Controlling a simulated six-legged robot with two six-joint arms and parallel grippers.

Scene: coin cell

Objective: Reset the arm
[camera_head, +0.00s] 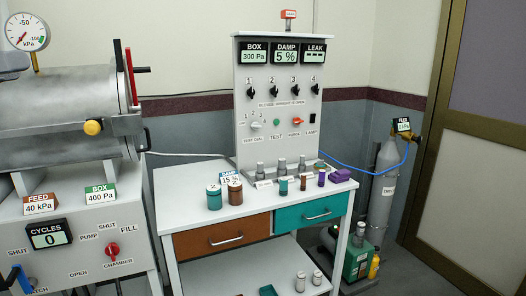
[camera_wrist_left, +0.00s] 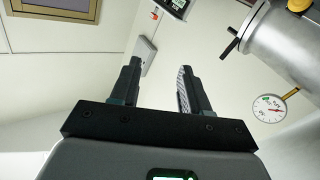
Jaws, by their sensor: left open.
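My left gripper (camera_wrist_left: 159,66) shows in the left wrist view with its two dark fingers apart and nothing between them. It points up toward the wall and ceiling, away from any surface. In the head view only a grey piece at the left edge, probably part of my left arm, shows near the pressure gauge. My right gripper is in neither view.
A grey metal chamber (camera_head: 60,110) stands at left, with a gauge (camera_head: 27,32) above it. A control panel (camera_head: 277,105) rises behind the bench (camera_head: 200,218), which holds jars and small cylinders. A gas cylinder (camera_head: 383,190) stands at right.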

